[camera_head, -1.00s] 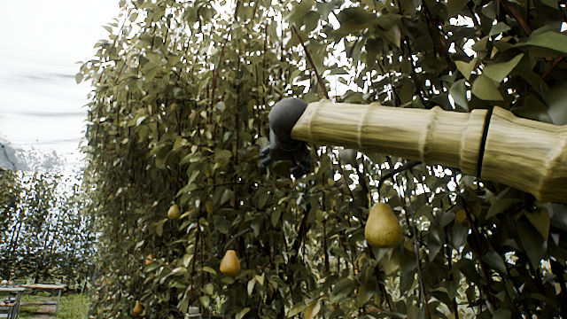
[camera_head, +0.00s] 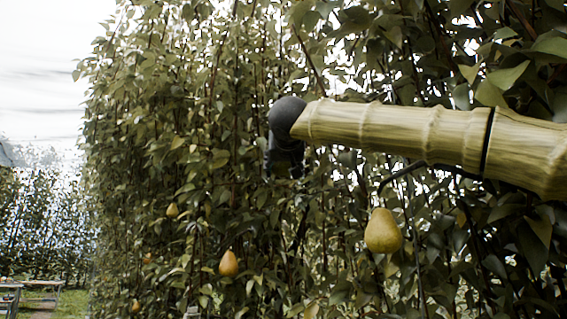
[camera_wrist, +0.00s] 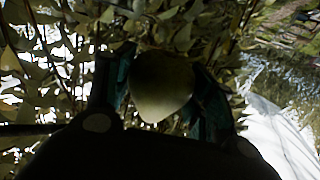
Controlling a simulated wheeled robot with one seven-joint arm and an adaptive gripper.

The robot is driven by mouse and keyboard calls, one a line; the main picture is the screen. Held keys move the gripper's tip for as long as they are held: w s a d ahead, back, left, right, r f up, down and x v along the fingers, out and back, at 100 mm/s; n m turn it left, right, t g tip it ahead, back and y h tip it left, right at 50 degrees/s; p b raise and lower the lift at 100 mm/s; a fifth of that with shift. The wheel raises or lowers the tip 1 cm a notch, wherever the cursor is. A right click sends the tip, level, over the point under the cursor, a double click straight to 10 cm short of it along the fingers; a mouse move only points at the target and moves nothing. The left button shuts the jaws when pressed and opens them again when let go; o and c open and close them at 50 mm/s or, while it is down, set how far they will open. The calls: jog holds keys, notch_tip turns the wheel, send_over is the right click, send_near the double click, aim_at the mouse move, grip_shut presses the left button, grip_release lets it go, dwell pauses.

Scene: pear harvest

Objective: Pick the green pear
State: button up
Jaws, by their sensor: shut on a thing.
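A green pear (camera_wrist: 160,86) sits between the two fingers of my gripper (camera_wrist: 162,88) in the wrist view. The fingers press on it from the left and right, and its rounded lower part shows between them. In the head view my gripper (camera_head: 285,165) hangs down from the dark wrist at the end of my arm, in front of the leaves. The held pear is only a dim patch between the fingers there. Whether its stem is still joined to a branch cannot be seen.
A yellow-green pear (camera_head: 383,231) hangs below my forearm at the right. An orange-yellow pear (camera_head: 229,263) hangs lower left of my gripper, and smaller ones hang farther left. Dense foliage surrounds my arm. Open ground and a bench (camera_head: 42,288) show at the far left.

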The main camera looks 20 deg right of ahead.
jog(key=shift+s+a+g+p, duration=0.1)
jog(key=shift+s+g+p, duration=0.35)
jog(key=shift+p, duration=1.75)
jog(key=shift+r+p, duration=0.2)
jog(key=shift+p, duration=0.45)
jog(key=shift+s+a+g+y+p, duration=0.15)
jog(key=shift+s+g+y+p, duration=0.45)
jog(key=shift+p, duration=1.9)
jog(key=shift+w+g, duration=0.2)
jog(key=shift+g, duration=0.05)
jog(key=shift+s+a+r+g+p, duration=0.15)
jog(key=shift+s+g+p, duration=0.2)
jog(key=shift+p, duration=0.7)
jog(key=shift+s+g, duration=0.15)
jog(key=shift+g, duration=0.3)
jog(key=shift+s+a+r+g+y, duration=0.1)
jog(key=shift+s+g+y, duration=0.05)
jog(key=shift+s+g, duration=0.15)
jog(key=shift+s+a+r+g+y, duration=0.1)
jog(key=shift+s+g+y, duration=0.05)
jog(key=shift+g, duration=0.25)
